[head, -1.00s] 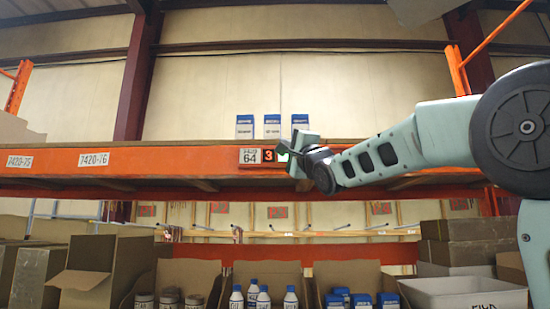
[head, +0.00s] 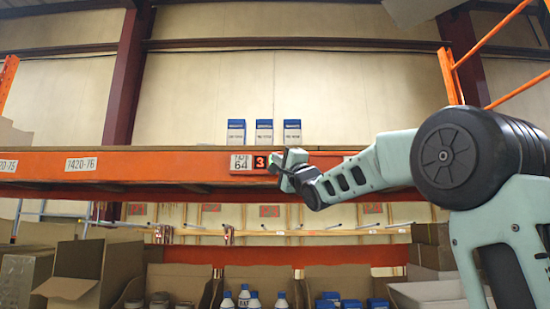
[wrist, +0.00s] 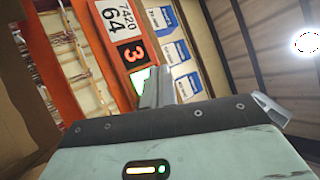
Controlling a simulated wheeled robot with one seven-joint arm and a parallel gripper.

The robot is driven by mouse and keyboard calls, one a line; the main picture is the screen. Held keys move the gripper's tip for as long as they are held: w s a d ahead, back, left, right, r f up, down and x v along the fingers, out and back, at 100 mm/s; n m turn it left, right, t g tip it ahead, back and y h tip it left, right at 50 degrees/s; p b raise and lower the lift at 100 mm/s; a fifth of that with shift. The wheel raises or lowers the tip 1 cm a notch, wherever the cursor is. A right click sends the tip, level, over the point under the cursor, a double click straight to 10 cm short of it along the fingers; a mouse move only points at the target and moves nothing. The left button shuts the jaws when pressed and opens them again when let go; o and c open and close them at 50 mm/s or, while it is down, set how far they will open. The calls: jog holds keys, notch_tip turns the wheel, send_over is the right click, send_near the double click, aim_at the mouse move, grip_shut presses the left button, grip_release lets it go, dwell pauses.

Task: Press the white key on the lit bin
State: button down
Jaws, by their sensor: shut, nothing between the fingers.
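The lit display (head: 261,161) shows a red 3 on the orange shelf beam, beside the label 7420 64 (head: 240,162). It also shows in the wrist view (wrist: 133,52). The white key (wrist: 140,77), with green at its edge, sits just beside the display in the wrist view. In the head view my gripper mostly hides the key. My gripper (head: 279,160) is shut and empty, its fingertips (wrist: 163,75) close to the key. I cannot tell whether they touch it.
The orange beam (head: 130,165) runs across the front. Three blue-and-white cartons (head: 264,132) stand on the shelf above the display. Below are an open cardboard box (head: 95,270), several white bottles (head: 244,297) and blue-capped packs (head: 352,303).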

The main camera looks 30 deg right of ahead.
jog(key=shift+w+d, duration=0.5)
jog(key=shift+w, duration=0.25)
jog(key=shift+p, duration=0.3)
dwell(1.3)
jog(key=shift+w+d, duration=0.2)
jog(key=shift+w, duration=0.2)
jog(key=shift+w+d+p, duration=0.25)
jog(key=shift+w+p, duration=0.05)
jog(key=shift+p, duration=0.1)
dwell(0.6)
dwell(0.3)
jog(key=shift+s+a+b, duration=0.45)
jog(key=shift+s+b, duration=0.15)
jog(key=shift+s, duration=0.05)
jog(key=shift+s, duration=0.1)
jog(key=shift+s+a+b, duration=0.7)
jog(key=shift+s, duration=0.3)
jog(key=shift+s+a+b, duration=0.65)
jog(key=shift+s+a, duration=0.05)
jog(key=shift+s, duration=0.3)
